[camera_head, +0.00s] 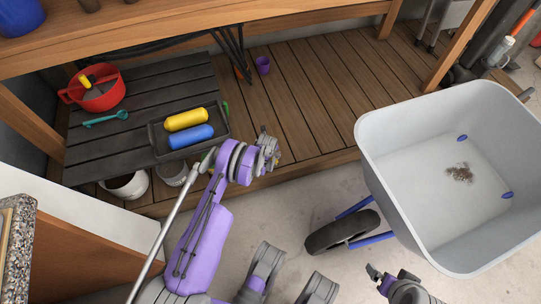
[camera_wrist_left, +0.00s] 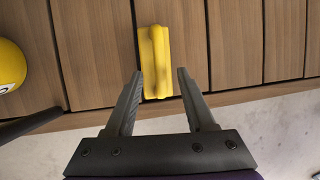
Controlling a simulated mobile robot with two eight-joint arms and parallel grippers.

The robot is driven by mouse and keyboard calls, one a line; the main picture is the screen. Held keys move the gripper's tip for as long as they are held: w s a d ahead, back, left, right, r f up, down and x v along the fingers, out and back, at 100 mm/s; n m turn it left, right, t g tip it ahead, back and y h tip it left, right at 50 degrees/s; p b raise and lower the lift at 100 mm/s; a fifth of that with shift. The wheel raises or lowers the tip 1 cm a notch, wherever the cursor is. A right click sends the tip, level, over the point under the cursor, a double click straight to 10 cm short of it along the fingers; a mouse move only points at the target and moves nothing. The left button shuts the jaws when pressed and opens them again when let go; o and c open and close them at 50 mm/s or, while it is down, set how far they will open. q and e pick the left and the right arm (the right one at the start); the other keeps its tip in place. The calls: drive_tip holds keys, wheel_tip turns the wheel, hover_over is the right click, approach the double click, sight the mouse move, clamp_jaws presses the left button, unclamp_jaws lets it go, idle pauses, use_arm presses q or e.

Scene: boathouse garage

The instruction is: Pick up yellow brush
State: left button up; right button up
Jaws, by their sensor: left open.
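A yellow brush (camera_wrist_left: 154,60) lies on the wooden deck boards in the left wrist view, lengthwise between two board seams. In the head view it is mostly hidden behind my left gripper (camera_head: 270,148); only a small yellow bit shows there. My left gripper (camera_wrist_left: 155,85) is open and empty, its fingers on either side of the brush's near end. I cannot tell how high the fingertips are above it. My right gripper (camera_head: 379,280) is at the lower right of the head view, away from the deck; its opening is unclear.
A dark slatted platform (camera_head: 90,150) holds a tray (camera_head: 222,131) with yellow and blue cylinders and a red pot (camera_head: 100,98). A purple cup (camera_head: 263,65) stands farther back on the deck. A grey wheelbarrow (camera_head: 385,175) stands at right.

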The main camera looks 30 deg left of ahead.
use_arm(q)
drive_tip(key=shift+b+x, duration=0.3)
drive_tip(key=shift+x, duration=1.15)
clamp_jaws()
